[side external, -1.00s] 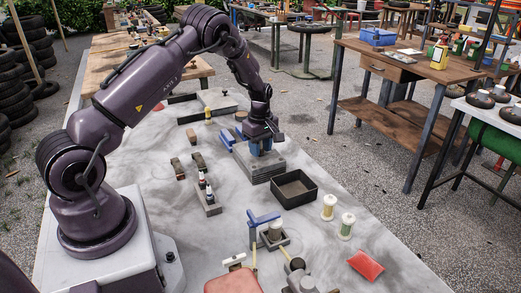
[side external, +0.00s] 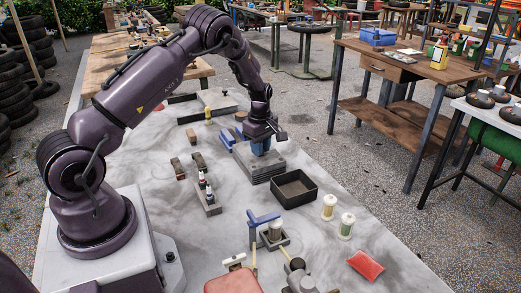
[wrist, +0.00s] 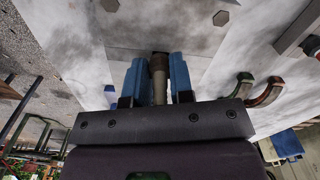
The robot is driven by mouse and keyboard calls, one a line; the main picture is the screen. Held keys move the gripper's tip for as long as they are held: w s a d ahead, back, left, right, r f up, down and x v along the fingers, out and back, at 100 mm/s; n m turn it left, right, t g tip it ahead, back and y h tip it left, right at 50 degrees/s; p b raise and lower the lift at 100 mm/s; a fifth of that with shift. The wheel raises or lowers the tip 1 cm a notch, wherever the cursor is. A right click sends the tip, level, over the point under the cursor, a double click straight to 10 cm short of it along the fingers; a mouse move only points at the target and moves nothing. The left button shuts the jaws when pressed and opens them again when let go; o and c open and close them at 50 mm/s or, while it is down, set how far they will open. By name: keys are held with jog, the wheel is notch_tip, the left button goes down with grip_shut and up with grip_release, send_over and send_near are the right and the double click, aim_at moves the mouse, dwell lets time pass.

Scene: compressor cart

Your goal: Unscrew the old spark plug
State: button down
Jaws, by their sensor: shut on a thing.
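My gripper (side external: 262,148) points down at the grey stepped block (side external: 262,172) in the middle of the bench in the side view. In the wrist view, its two blue fingers (wrist: 158,82) are shut on a slim upright part, the old spark plug (wrist: 160,88), with a pale shaft and a darker end. In the side view the fingers hide the plug. I cannot tell how far it stands out of the block.
An open black bin (side external: 294,190) stands just in front of the block. A grey holder (side external: 208,206) with dark-and-white plugs is to the left. A blue-handled fixture (side external: 263,219), two pale jars (side external: 328,208) and a red cloth (side external: 365,265) lie nearer the camera.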

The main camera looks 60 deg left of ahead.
jog(key=shift+n, duration=0.5)
jog(key=n, duration=0.4)
jog(key=shift+n, duration=0.3)
jog(key=shift+n, duration=0.4)
jog(key=n, duration=0.3)
jog(key=shift+n, duration=0.4)
jog(key=n, duration=0.2)
jog(key=shift+n, duration=1.3)
